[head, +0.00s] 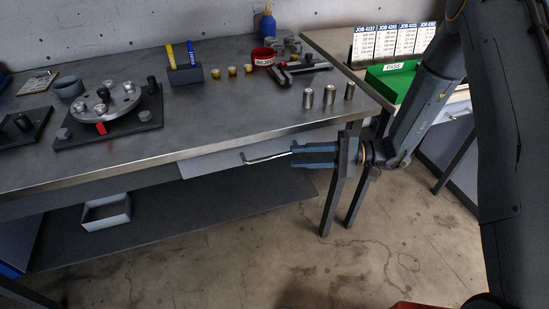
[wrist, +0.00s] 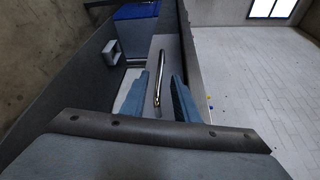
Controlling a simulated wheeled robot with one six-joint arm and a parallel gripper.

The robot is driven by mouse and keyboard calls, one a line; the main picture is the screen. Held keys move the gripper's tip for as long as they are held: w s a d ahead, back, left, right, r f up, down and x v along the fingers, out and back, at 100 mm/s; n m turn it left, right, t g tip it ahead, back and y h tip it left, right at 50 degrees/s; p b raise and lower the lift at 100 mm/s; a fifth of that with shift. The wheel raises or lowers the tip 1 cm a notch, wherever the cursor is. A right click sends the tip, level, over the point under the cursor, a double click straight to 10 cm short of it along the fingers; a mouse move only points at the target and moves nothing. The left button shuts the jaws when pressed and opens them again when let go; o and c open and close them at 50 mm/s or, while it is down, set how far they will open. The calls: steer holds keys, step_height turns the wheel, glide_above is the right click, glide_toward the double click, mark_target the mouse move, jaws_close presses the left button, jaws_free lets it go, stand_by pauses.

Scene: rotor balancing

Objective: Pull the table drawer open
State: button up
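The table drawer (head: 222,162) is a pale grey front under the near edge of the metal table. It looks closed; it also shows in the wrist view (wrist: 167,45). Its metal bar handle (head: 266,157) sticks out from the front. My gripper (head: 292,156) is in front of the drawer at its right part, with two blue fingers spread apart. In the wrist view the handle (wrist: 158,78) lies between the fingers of my gripper (wrist: 162,85), with visible gaps on both sides. I cannot tell whether either finger touches it.
The table top (head: 225,110) carries a rotor disc (head: 108,104), several metal cylinders (head: 329,95), a pen holder (head: 186,75) and a red cup (head: 263,57). A grey open box (head: 106,214) sits on the lower shelf. A table leg (head: 336,190) stands close below my gripper. The floor in front is clear.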

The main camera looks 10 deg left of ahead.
mark_target(274, 156)
steer(key=a, duration=0.5)
steer(key=s+a+p, duration=0.1)
steer(key=a, duration=0.1)
steer(key=shift+a+f, duration=0.4)
steer(key=shift+c, duration=0.3)
jaws_close()
